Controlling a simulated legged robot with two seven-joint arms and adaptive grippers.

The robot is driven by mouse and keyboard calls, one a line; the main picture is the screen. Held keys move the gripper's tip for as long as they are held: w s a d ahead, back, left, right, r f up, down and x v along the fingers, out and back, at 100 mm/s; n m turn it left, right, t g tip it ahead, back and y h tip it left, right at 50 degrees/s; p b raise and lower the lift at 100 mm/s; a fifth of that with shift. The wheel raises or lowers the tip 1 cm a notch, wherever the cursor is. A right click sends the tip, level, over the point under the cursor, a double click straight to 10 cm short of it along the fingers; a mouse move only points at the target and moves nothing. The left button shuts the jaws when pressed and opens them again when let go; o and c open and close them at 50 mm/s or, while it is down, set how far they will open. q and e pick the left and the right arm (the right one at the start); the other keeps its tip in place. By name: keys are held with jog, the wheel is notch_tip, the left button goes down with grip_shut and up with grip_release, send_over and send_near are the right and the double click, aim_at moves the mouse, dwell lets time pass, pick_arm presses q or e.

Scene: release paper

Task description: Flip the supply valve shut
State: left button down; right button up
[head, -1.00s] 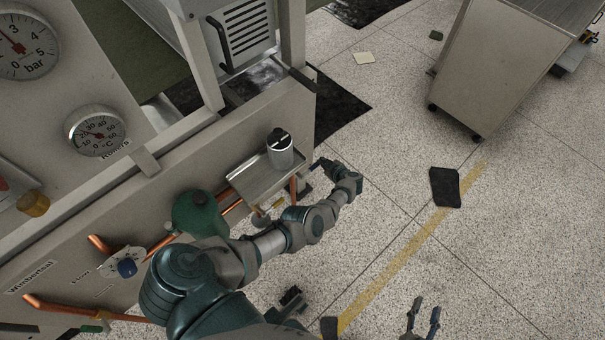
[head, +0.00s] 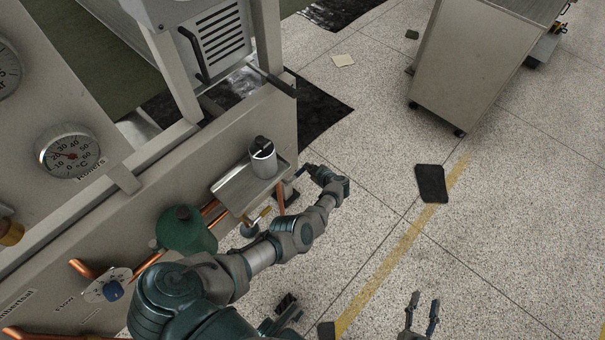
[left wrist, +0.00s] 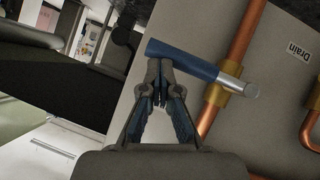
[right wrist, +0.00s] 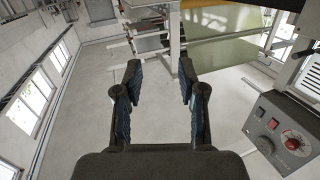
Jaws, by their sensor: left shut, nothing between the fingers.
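The valve's blue lever handle (left wrist: 190,60) has a bare silver metal end and lies slanted across the left wrist view, in front of the panel and a copper pipe (left wrist: 241,45). My left gripper (left wrist: 160,68) is shut and empty, with its tips right at the handle's lower edge. I cannot tell whether they touch it. In the head view my left gripper (head: 307,171) is small, just past the panel's right end. My right gripper (head: 421,302) is open and empty at the bottom of the head view, and its spread fingers (right wrist: 157,85) show in the right wrist view.
A "Drain" label (left wrist: 298,50) and brass fittings sit beside the pipe. A metal shelf (head: 230,190) with a canister (head: 263,158) juts from the panel by my left arm. A grey cabinet (head: 475,70) stands at the upper right. The floor at right is mostly clear.

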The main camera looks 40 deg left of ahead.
pick_arm(q)
jog(key=d+r+p, duration=0.7)
jog(key=d+r, duration=0.2)
jog(key=shift+s+r, duration=0.15)
jog(key=shift+s, duration=0.1)
pick_arm(e)
jog(key=s+d+f+g+h, duration=0.2)
jog(key=s+d+f+g, duration=0.1)
jog(key=s+f+g, duration=0.2)
jog(key=s+d+f+g+h, duration=0.2)
jog(key=s+d+f+g, duration=0.2)
jog(key=s+g, duration=0.5)
jog(key=s+f, duration=0.1)
jog(key=s, duration=0.1)
jog(key=shift+s+f, duration=0.35)
jog(key=shift+f, duration=0.05)
